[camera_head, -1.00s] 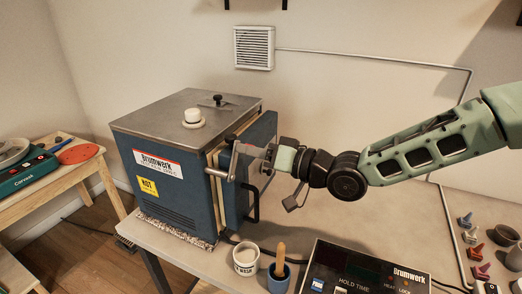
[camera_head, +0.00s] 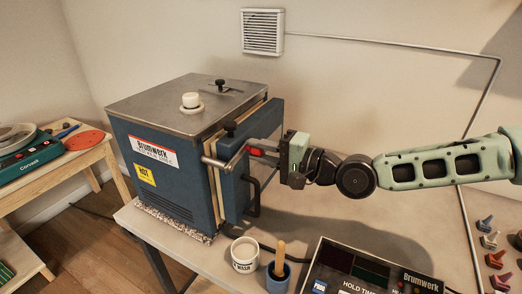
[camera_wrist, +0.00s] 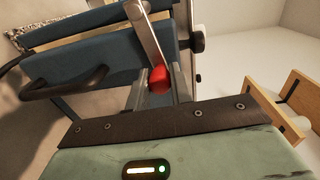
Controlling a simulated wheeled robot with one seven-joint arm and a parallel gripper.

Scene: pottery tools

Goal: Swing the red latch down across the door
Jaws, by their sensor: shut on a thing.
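The red latch is a metal bar with a red grip (camera_head: 257,151), standing at the near edge of the blue kiln door (camera_head: 236,178). My gripper (camera_head: 262,149) is at the grip, with its fingers closed around it. In the wrist view the red grip (camera_wrist: 159,80) sits between the two fingers (camera_wrist: 155,92), and the bare bar runs up from it. The bar leans up and to the right from its pivot in the head view, not lying down across the door. The door stands against the pale kiln rim; whether a gap remains is unclear.
A black door handle (camera_head: 253,195) sticks out below my gripper. A white tub (camera_head: 245,257) and a blue cup with a wooden tool (camera_head: 279,275) stand in front of the kiln. A control box (camera_head: 365,270) lies at the front right.

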